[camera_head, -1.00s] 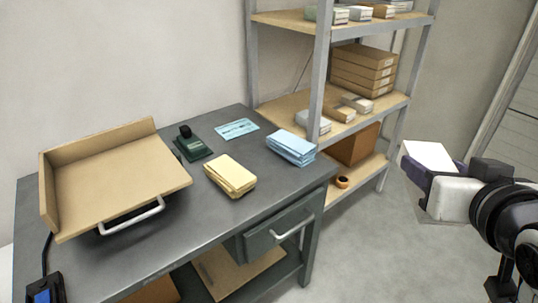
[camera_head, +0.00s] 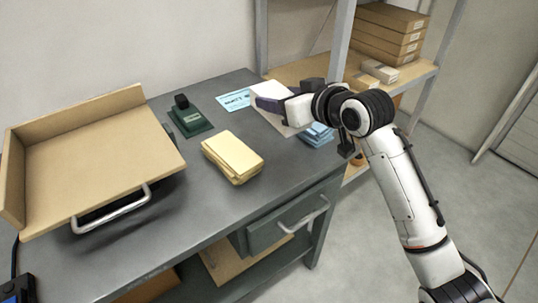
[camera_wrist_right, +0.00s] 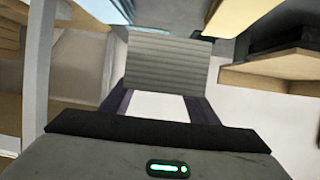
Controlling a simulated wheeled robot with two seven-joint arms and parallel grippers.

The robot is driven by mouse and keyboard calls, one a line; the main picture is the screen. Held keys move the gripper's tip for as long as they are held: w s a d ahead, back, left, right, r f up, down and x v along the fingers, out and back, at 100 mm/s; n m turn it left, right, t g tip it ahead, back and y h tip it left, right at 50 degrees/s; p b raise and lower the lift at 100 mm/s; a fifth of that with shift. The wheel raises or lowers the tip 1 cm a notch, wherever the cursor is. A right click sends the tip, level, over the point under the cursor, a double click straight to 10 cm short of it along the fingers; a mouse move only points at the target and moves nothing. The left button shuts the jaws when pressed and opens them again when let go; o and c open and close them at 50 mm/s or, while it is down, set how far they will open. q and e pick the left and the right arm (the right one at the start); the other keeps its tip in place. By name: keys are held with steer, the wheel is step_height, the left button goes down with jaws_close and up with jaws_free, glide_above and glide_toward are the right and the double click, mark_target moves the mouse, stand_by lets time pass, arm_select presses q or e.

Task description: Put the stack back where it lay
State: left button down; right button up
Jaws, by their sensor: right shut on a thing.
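My right gripper (camera_head: 275,103) is shut on a white stack (camera_head: 268,90) and holds it over the back right part of the grey desk (camera_head: 215,205). In the right wrist view the stack (camera_wrist_right: 165,65) stands out between the fingers, its layered edges showing as grey stripes. A yellow stack (camera_head: 232,154) lies on the desk to the left of the gripper. A light blue stack (camera_head: 318,137) lies at the right and is partly hidden by my right arm. I cannot tell whether the white stack touches the desk.
A dark green stamp-like item (camera_head: 190,116) and a pale blue card (camera_head: 236,99) lie at the back of the desk. A tan tray (camera_head: 90,165) with a metal handle stands at the left. A shelf rack (camera_head: 340,45) with boxes (camera_head: 388,35) stands behind my right arm.

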steer(key=shift+n+y, duration=0.3)
steer(key=w+a+f, duration=0.2)
steer(key=f, duration=0.1)
steer(key=shift+w+a+b, duration=0.15)
steer(key=shift+w+b, duration=0.15)
step_height(320, 180, down, 9)
steer(key=shift+f+b, duration=0.1)
steer(key=shift+b, duration=0.3)
steer(key=shift+f, duration=0.1)
steer(key=shift+f, duration=0.15)
steer(key=o, duration=1.5)
steer(key=shift+f, duration=0.15)
